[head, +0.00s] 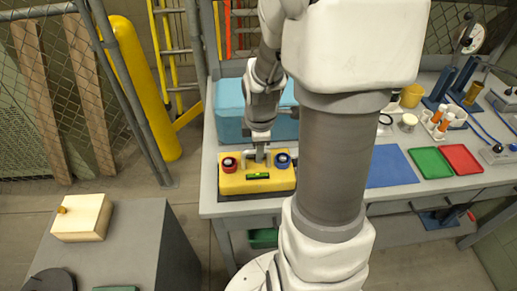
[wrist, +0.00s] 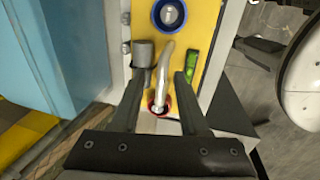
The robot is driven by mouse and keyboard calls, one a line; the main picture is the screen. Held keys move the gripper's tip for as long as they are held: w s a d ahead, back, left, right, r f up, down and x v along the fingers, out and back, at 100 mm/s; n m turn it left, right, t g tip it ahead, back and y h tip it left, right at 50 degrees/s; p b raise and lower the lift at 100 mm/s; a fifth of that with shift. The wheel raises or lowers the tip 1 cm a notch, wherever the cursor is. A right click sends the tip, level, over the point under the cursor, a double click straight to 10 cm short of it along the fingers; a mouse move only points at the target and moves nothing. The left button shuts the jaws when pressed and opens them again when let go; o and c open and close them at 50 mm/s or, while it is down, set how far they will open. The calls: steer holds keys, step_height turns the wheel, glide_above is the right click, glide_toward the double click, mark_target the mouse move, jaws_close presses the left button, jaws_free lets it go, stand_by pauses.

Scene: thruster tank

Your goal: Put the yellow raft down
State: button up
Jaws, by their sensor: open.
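The yellow raft (head: 235,187) is a flat block with a red-ringed thruster (head: 229,165), a blue-ringed thruster (head: 283,160) and a green level vial (head: 258,176) on top. It appears to rest level at the front left of the bench, over a dark patch. In the wrist view the raft (wrist: 203,50) shows its bent grey metal handle (wrist: 165,65) standing between my fingers. My gripper (wrist: 159,82) is open around the handle, with gaps on both sides. In the head view my gripper (head: 262,156) is just above the raft.
A blue tank (head: 230,115) stands right behind the raft. The bench's (head: 212,205) front and left edges are close to it. A blue mat (head: 390,167), a green tray (head: 431,162) and a red tray (head: 462,158) lie to the right. A grey cabinet (head: 150,235) stands at the left front.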

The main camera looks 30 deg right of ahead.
steer(key=p+v, duration=0.1)
steer(key=v, duration=1)
steer(key=shift+r, duration=0.2)
